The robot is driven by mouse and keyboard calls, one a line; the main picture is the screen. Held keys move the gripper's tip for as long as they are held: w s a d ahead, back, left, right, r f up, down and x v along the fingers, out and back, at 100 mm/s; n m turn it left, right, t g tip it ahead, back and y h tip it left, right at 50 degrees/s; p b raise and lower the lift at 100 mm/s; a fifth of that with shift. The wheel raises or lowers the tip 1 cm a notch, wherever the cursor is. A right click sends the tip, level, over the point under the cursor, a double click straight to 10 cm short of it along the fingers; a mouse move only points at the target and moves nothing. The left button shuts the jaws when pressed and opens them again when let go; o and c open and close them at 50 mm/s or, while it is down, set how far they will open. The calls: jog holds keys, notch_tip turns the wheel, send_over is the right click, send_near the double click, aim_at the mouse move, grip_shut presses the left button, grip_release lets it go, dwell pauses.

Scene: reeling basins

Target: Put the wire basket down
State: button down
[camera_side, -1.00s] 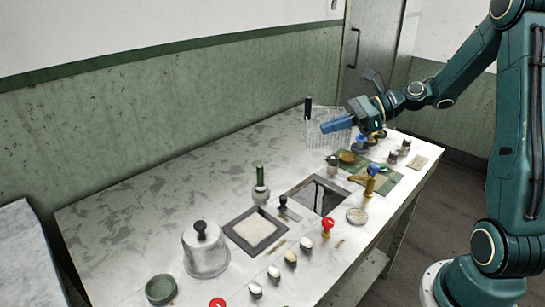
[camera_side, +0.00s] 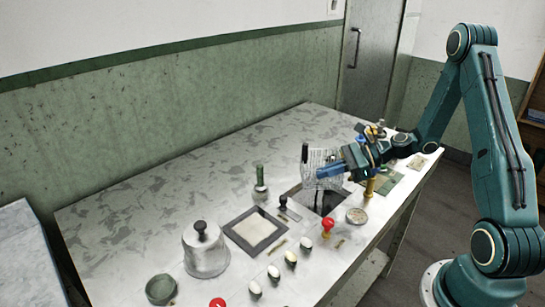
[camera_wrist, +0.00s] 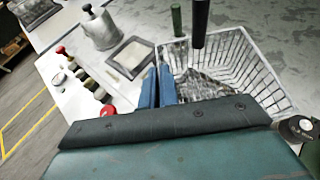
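The wire basket (camera_side: 322,157), a pale mesh box with an upright black handle, is in the middle of the side view, over or just behind the square dark basin opening (camera_side: 325,202). My gripper (camera_side: 328,171) has its blue fingers at the basket's near side. In the wrist view the basket (camera_wrist: 262,72) fills the upper right, and the fingers (camera_wrist: 158,86) are close together at its left wall. They look shut on it; the exact grip point is hard to see. The basket appears raised, but its clearance is unclear.
A framed pale square (camera_side: 255,230), a lidded metal pot (camera_side: 205,252) and a green bowl (camera_side: 160,289) stand to the left. Red-knobbed items (camera_side: 327,227) and several cocoons (camera_side: 291,257) line the front. A round dish (camera_side: 356,215) sits right of the opening. The back left tabletop is clear.

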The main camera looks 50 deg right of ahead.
aim_at(325, 190)
jog(key=shift+f, duration=1.9)
jog(key=shift+f, duration=0.6)
jog(key=c, duration=1.7)
grip_release()
jog(key=shift+r, duration=0.15)
jog(key=shift+r, duration=0.4)
jog(key=shift+v, duration=3.8)
